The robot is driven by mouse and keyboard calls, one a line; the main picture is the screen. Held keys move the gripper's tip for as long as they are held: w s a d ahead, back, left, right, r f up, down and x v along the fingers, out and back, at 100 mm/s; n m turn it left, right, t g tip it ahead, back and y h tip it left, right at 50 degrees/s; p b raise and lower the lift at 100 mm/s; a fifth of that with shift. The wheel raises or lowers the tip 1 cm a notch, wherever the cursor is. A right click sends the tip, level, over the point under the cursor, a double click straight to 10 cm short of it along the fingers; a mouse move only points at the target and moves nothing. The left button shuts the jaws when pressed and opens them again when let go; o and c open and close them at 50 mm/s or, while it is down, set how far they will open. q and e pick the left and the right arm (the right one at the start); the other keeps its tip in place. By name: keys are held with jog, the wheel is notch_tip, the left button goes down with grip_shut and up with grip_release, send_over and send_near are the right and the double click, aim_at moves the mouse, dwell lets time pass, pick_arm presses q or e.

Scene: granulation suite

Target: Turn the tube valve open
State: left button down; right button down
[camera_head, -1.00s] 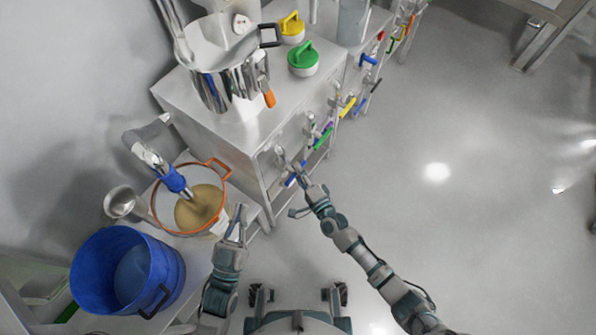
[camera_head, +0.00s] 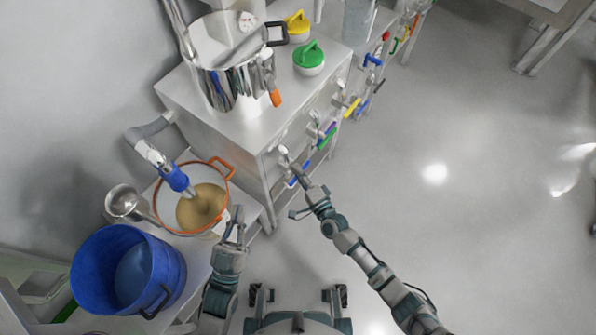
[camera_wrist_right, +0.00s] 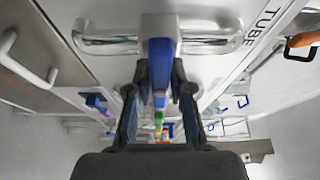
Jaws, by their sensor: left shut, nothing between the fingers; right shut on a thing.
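The blue tube valve handle (camera_wrist_right: 162,62) shows in the right wrist view. It is a flat lever on a grey block, by a panel lettered TUBE. My right gripper (camera_wrist_right: 160,80) has a finger on each side of this lever and is shut on it. In the head view the blue lever (camera_head: 299,181) shows beside my right gripper (camera_head: 299,173) at the near corner of the steel cabinet. The fingers partly hide the valve. My left gripper (camera_head: 238,216) is shut and empty, beside the orange-rimmed pot.
Several other coloured handles line the cabinet front (camera_head: 320,140). The orange-rimmed pot (camera_head: 222,171), a ladle (camera_head: 122,202) and a blue bucket (camera_head: 180,272) stand on the left. A steel vessel (camera_head: 235,85) and a green-lidded jar (camera_head: 309,59) stand on top. The floor at right is clear.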

jog(key=shift+d+f+n+b, duration=0.2)
jog(key=shift+f+n+b, duration=0.1)
jog(key=shift+f+b, duration=0.15)
jog(key=shift+n+t+b, duration=0.3)
jog(key=shift+n+b, duration=0.4)
pick_arm(q)
jog(key=s+r+t, duration=0.2)
jog(key=t, duration=0.1)
jog(key=s+r+n+t, duration=0.1)
jog(key=shift+s+a+r, duration=0.25)
jog(key=shift+s+a, duration=0.1)
pick_arm(e)
jog(key=shift+r, duration=0.15)
pick_arm(q)
jog(key=shift+w, duration=0.1)
pick_arm(e)
jog(key=c, duration=1)
grip_release()
jog(key=shift+c, duration=0.2)
pick_arm(q)
jog(key=shift+w+d, duration=0.1)
jog(key=shift+d, duration=0.05)
pick_arm(e)
jog(key=shift+r, duration=0.1)
jog(key=v, duration=1.2)
jog(key=shift+d+f, duration=0.2)
jog(key=shift+f, duration=0.1)
jog(key=shift+w, duration=0.1)
